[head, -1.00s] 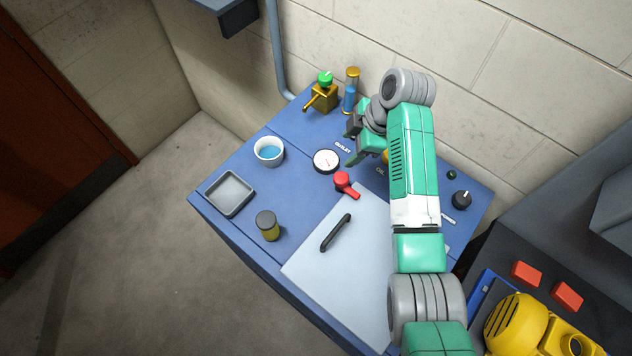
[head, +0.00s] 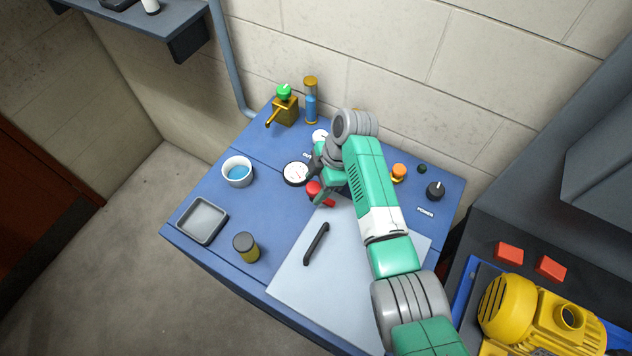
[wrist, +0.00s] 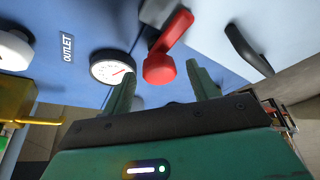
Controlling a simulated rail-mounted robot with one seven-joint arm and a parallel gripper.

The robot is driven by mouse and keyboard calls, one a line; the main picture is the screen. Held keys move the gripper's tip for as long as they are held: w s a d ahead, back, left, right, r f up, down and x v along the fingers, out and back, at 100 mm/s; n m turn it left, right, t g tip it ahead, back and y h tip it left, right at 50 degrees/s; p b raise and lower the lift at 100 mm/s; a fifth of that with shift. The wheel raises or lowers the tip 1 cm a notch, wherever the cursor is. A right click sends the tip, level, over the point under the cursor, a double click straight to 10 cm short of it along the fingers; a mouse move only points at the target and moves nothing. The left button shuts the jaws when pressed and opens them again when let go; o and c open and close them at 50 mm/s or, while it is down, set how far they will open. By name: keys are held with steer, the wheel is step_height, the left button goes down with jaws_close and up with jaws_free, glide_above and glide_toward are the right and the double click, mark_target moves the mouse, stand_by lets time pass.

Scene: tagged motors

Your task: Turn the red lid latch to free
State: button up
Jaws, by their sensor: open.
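The red lid latch (head: 314,188) is at the far left edge of the pale grey lid (head: 290,270) on the blue bench, partly covered by my gripper (head: 320,182) in the head view. In the wrist view the latch (wrist: 172,45) shows a round red knob and a flat arm pointing up and to the right. My gripper (wrist: 162,82) is open. Its two green fingers stand on either side of the knob in the picture, with space between each finger and the knob. Whether the fingertips reach the knob's depth I cannot tell.
A round gauge (head: 297,173) sits just left of the latch. A black handle (head: 316,243) stands on the lid. A blue-filled bowl (head: 237,171), grey tray (head: 203,220) and yellow jar (head: 246,247) are to the left. An orange button (head: 398,172) and black knob (head: 436,190) are right.

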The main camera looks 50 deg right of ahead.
steer(key=c, duration=1)
steer(key=shift+r+m+p, duration=0.1)
steer(key=shift+m+p, duration=0.2)
steer(key=m+h+p, duration=0.1)
steer(key=m+p, duration=0.1)
steer(key=shift+r+m+t+p, duration=0.15)
steer(key=shift+m+t+p, duration=0.15)
steer(key=shift+t+p, duration=0.1)
steer(key=m+p, duration=0.2)
steer(key=m+t+h+p, duration=0.1)
steer(key=m, duration=0.2)
steer(key=shift+s+a+h+p, duration=0.1)
steer(key=shift+a+h+p, duration=0.1)
steer(key=shift+h+p, duration=0.15)
steer(key=m+h+p, duration=0.1)
steer(key=m, duration=0.1)
steer(key=m+p, duration=0.1)
steer(key=m, duration=0.2)
steer(key=shift+a+h, duration=0.15)
steer(key=shift+h, duration=0.2)
steer(key=m, duration=0.1)
steer(key=m+h+p, duration=0.1)
steer(key=m, duration=0.2)
steer(key=shift+f+m+h+p, duration=0.25)
steer(key=shift+m+h+p, duration=0.05)
steer(key=shift+h+p, duration=0.1)
